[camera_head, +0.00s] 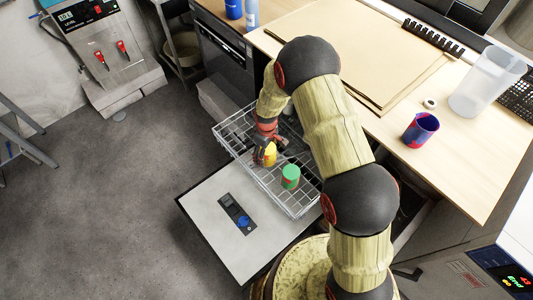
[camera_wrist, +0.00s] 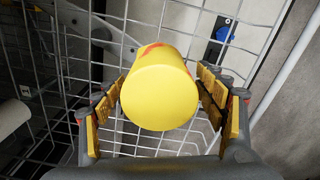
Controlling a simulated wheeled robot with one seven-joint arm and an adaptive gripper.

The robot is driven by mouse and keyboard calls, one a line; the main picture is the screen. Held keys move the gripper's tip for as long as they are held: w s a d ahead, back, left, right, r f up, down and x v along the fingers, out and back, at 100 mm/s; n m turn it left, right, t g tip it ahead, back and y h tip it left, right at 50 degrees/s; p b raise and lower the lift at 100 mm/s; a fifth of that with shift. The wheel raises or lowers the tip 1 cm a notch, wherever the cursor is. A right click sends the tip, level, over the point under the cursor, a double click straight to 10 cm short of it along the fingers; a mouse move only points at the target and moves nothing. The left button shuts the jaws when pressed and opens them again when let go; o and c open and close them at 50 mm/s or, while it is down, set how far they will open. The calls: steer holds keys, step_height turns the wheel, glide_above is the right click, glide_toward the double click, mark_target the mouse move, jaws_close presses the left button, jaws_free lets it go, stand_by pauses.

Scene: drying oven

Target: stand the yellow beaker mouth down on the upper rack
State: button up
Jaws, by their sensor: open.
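The yellow beaker (camera_wrist: 158,95) is between the fingers of my gripper in the wrist view, with its closed round base facing the camera and a little red on its side. It also shows in the head view (camera_head: 270,154), at the wire rack (camera_head: 233,150) pulled out of the oven. My gripper (camera_wrist: 159,100) is around the beaker with its yellow-padded fingers apart, one on each side. In the head view my gripper (camera_head: 268,152) is partly hidden by the arm. The beaker's mouth is hidden.
A green beaker (camera_head: 290,176) stands on the same rack, right of the yellow one. The lowered oven door (camera_head: 255,235) lies below the rack. On the counter are a blue and red cup (camera_head: 421,130), a clear pitcher (camera_head: 487,80) and a flat board (camera_head: 345,45).

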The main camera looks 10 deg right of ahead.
step_height(320, 180, up, 12)
steer(key=shift+f, duration=0.25)
stand_by(0.6)
steer(key=shift+s+f+m, duration=0.1)
steer(key=shift+s+m, duration=0.25)
steer(key=shift+m, duration=0.15)
steer(key=s+d+m+g, duration=0.1)
steer(key=s+m, duration=0.1)
steer(key=s, duration=0.3)
steer(key=s+d+r+m+t, duration=0.2)
steer(key=s+r, duration=0.5)
steer(key=r, duration=0.4)
steer(key=s+d+r+m+t, duration=0.2)
steer(key=s+d+r, duration=0.3)
steer(key=r, duration=0.7)
steer(key=s+d+r+m+t, duration=0.2)
steer(key=s+d+r, duration=0.2)
steer(key=s+r, duration=0.6)
steer(key=shift+r+m+t, duration=0.3)
steer(key=shift+r+m, duration=0.1)
steer(key=shift+r, duration=0.55)
